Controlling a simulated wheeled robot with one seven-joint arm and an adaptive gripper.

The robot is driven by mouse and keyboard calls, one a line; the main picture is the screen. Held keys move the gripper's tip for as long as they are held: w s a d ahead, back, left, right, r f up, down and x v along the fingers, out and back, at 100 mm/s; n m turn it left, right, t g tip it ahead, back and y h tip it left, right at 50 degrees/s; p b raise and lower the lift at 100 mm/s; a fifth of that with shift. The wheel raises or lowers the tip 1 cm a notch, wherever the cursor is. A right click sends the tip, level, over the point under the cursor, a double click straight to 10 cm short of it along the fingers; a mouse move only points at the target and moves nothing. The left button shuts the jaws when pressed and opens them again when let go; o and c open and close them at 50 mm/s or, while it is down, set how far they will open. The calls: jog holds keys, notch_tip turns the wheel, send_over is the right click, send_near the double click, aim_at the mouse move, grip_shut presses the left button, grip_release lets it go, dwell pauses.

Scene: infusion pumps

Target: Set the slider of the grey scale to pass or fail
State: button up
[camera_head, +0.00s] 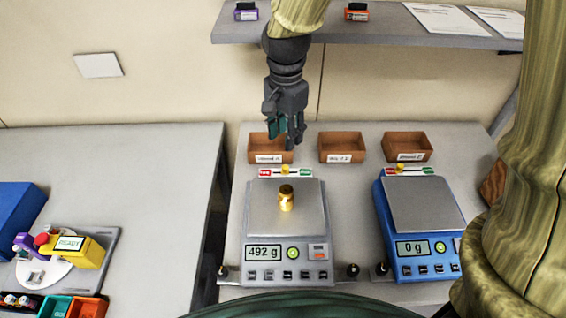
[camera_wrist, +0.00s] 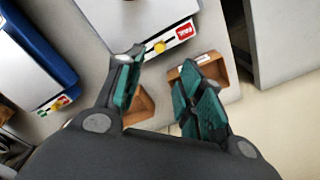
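The grey scale (camera_head: 255,215) stands on the table and reads 492 g, with a brass weight (camera_head: 286,198) on its pan. Its slider strip runs along the back edge, red label at left and green at right. The yellow slider knob (camera_head: 285,170) sits near the middle of the strip. In the wrist view the knob (camera_wrist: 160,47) shows beside the red label (camera_wrist: 184,32); the green end is hidden behind a finger. My gripper (camera_head: 287,132) is above and behind the strip, over the trays. Its teal fingers (camera_wrist: 158,70) are apart and empty, not touching the knob.
A blue scale (camera_head: 422,262) reading 0 g, with its own slider, stands to the right. Three labelled brown trays (camera_head: 341,136) stand behind the scales. A shelf (camera_head: 400,35) hangs above them. A second table (camera_head: 150,170) with coloured devices is at left.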

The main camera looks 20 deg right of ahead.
aim_at(285, 167)
jog(key=shift+s+f+p, duration=0.1)
jog(key=shift+f+p, duration=0.8)
jog(key=shift+f, duration=4.4)
grip_shut()
